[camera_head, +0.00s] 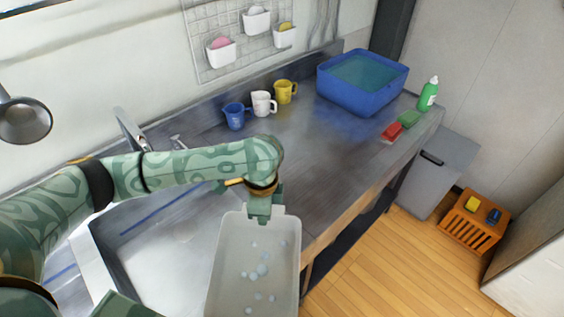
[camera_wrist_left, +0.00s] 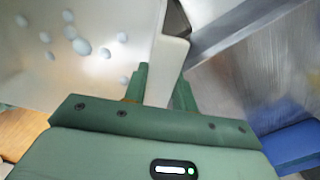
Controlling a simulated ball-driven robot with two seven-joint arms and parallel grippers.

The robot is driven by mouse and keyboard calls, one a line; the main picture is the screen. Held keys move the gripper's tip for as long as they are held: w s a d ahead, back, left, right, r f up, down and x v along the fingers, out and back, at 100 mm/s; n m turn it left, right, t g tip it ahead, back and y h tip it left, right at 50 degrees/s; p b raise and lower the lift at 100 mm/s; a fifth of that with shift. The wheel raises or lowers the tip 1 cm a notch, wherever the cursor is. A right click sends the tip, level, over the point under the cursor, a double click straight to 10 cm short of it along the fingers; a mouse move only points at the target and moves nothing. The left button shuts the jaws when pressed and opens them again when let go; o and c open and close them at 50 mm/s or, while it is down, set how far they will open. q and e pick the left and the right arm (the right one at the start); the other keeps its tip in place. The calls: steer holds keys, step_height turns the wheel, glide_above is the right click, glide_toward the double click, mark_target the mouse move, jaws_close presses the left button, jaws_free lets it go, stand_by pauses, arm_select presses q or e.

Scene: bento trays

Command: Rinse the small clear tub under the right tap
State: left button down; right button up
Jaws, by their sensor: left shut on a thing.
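My left gripper (camera_head: 262,212) comes in from the left and is shut on the rim of the small clear tub (camera_head: 226,268). The tub is a pale, translucent rectangle with rounded corners, held over the front side of the sink, its lower end cut off by the frame. Several pale blue blobs dot it. The left wrist view shows the fingers (camera_wrist_left: 160,88) on either side of the tub's wall (camera_wrist_left: 168,62). A metal tap (camera_head: 130,130) stands behind the sink, partly hidden by my arm. My right gripper is not in view.
The sink basin (camera_head: 165,262) lies left of the tub. Blue, white and yellow mugs (camera_head: 235,116) stand along the back of the counter. A blue basin of water (camera_head: 338,92), green bottle (camera_head: 428,94) and red and green sponges (camera_head: 391,132) are right. The middle counter is clear.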

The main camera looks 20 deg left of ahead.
arm_select(q)
steer(key=w+d+r+m+p, duration=0.4)
steer(key=w+r+m, duration=0.35)
steer(key=m, duration=1.05)
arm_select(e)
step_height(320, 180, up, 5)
arm_select(q)
steer(key=s+a+f+b, duration=0.1)
steer(key=a+b, duration=0.1)
steer(key=a, duration=0.5)
steer(key=s+a+f+b, duration=0.2)
steer(key=a, duration=0.5)
steer(key=shift+f+h, duration=0.3)
steer(key=shift+h, duration=0.1)
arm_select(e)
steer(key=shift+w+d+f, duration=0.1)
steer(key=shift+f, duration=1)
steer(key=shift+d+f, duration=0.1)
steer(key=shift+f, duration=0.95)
